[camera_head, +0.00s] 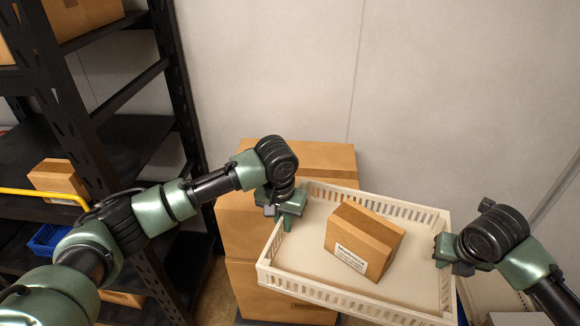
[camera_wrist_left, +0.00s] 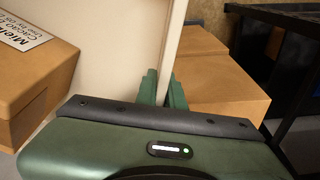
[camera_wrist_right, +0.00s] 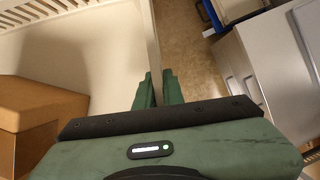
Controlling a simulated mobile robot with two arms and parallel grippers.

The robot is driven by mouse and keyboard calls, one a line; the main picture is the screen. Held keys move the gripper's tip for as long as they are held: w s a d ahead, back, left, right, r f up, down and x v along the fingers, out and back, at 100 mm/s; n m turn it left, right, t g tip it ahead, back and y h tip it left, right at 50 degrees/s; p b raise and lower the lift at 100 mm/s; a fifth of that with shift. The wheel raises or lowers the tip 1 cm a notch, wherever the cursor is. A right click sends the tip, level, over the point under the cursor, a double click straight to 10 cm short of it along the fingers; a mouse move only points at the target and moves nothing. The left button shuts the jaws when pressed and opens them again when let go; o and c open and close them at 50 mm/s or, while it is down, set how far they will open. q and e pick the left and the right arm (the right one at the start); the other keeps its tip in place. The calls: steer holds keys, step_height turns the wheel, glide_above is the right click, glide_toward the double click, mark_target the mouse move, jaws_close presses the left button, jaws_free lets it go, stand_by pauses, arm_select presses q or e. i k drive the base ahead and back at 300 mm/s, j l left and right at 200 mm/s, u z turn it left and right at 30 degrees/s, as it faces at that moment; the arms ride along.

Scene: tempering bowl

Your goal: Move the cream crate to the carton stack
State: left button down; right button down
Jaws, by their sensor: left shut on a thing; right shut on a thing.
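The cream crate (camera_head: 345,296) is a shallow tray with slotted walls, and a labelled brown box (camera_head: 365,241) sits inside it. My left gripper (camera_head: 283,214) is shut on the crate's left wall; the wall (camera_wrist_left: 174,45) also shows between its fingers (camera_wrist_left: 163,88) in the left wrist view. My right gripper (camera_head: 447,252) is shut on the right wall, seen between its fingers (camera_wrist_right: 158,88) in the right wrist view. The carton stack (camera_head: 240,222) of brown cartons stands behind and left of the crate, which partly hides it. I cannot tell whether the crate touches it.
A black shelf rack (camera_head: 130,140) stands at the left, holding a small carton (camera_head: 58,178) and a blue bin (camera_head: 47,238). A pale wall (camera_head: 270,70) closes the back. A grey cabinet (camera_wrist_right: 270,60) shows beside the right gripper in the right wrist view.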

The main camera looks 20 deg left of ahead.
mark_target(302, 172)
steer(key=i+j, duration=1.05)
steer(key=j, duration=0.15)
